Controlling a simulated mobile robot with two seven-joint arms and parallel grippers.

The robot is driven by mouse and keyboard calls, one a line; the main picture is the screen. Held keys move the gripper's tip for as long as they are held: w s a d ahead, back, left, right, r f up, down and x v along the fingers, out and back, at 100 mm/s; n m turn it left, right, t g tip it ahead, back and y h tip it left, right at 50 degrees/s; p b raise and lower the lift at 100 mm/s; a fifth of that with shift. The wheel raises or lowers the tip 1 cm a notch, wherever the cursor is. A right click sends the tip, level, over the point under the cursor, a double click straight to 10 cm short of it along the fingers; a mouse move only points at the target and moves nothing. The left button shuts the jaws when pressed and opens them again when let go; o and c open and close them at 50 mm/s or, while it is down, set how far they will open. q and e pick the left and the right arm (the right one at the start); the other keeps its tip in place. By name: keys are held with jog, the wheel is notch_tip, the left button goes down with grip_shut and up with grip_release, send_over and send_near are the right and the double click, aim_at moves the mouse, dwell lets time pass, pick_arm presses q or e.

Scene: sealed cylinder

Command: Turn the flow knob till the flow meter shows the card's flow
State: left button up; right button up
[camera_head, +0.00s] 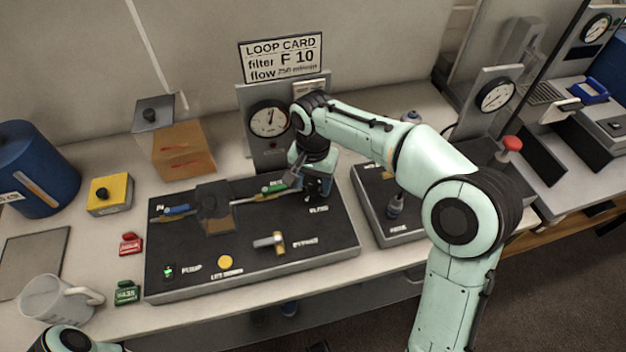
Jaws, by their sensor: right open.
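I cannot tell which of these is the flow meter. My right gripper (318,190) is open and points down at the right back of the black panel (200,272), near the BLEED label. Whatever is between its fingers is hidden, and I cannot pick out the flow knob. My left gripper is out of view.
The panel carries a blue-handled valve (176,210), a green-handled valve (272,188), a brown filter housing (214,207) and a brass bypass valve (270,241). A smaller panel (372,190) stands right.

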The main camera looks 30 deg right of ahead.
aim_at(313, 186)
pick_arm(q)
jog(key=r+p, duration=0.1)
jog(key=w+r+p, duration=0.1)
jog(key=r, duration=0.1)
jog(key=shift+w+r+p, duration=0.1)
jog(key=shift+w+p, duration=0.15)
jog(key=shift+p, duration=0.15)
pick_arm(e)
notch_tip(313, 186, up, 13)
jog(key=shift+r, duration=0.2)
